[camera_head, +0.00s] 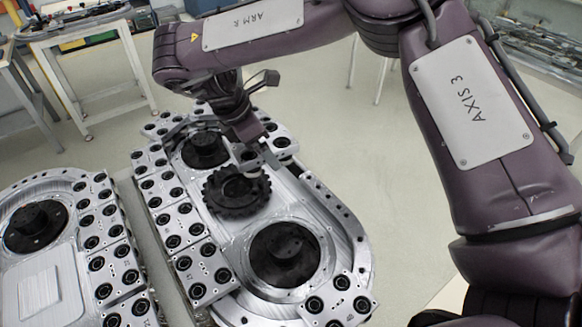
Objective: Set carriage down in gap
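The ring track (345,222) is a silver oval with a bare curved stretch along its right side. Carriages, silver plates with black rollers, line its left side (172,222), and another sits at the lower right end (338,303). A carriage (281,143) shows at the upper right end of the bare stretch, beside my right gripper (254,162). My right gripper points down over the track, close to the black toothed wheel (237,190). Its fingertips are small and partly hidden, so I cannot tell whether they grip that carriage. My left gripper is out of view.
Dark round hubs (284,254) lie inside the ring. A second track unit (40,280) with carriages stands at the left, across a narrow space. A white workbench (75,40) is at the back left. The pale floor (380,170) right of the ring is clear.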

